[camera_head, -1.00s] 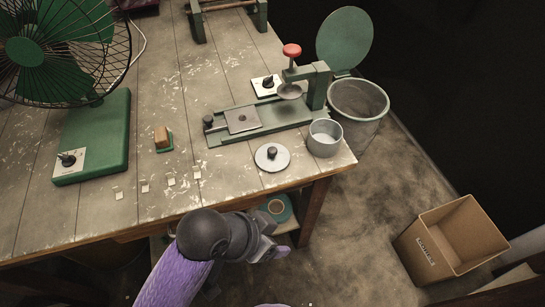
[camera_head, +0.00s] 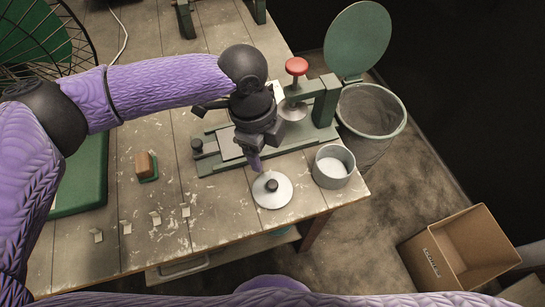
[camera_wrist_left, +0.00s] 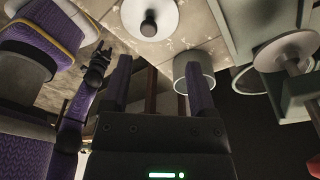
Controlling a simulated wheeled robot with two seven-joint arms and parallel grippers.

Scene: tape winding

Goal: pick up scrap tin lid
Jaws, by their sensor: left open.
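The scrap tin lid (camera_head: 284,196), a pale round disc with a black knob, lies flat near the table's front right edge. It also shows at the top of the left wrist view (camera_wrist_left: 133,18). The open grey tin (camera_head: 333,167) stands to its right, and in the wrist view (camera_wrist_left: 194,74) too. My left gripper (camera_head: 255,164) is open and empty, above the table at the lid's far side. Its two fingers (camera_wrist_left: 158,72) point toward the lid and tin side, apart from the lid. My right gripper (camera_wrist_left: 97,64) shows small in the wrist view; its jaws are unclear.
A green press (camera_head: 318,100) with a red knob stands behind the lid and tin. A bin (camera_head: 370,112) with a raised green lid is beyond the table's right edge. A wooden block (camera_head: 146,166) and several small pale pieces lie left. A cardboard box (camera_head: 465,245) is on the floor.

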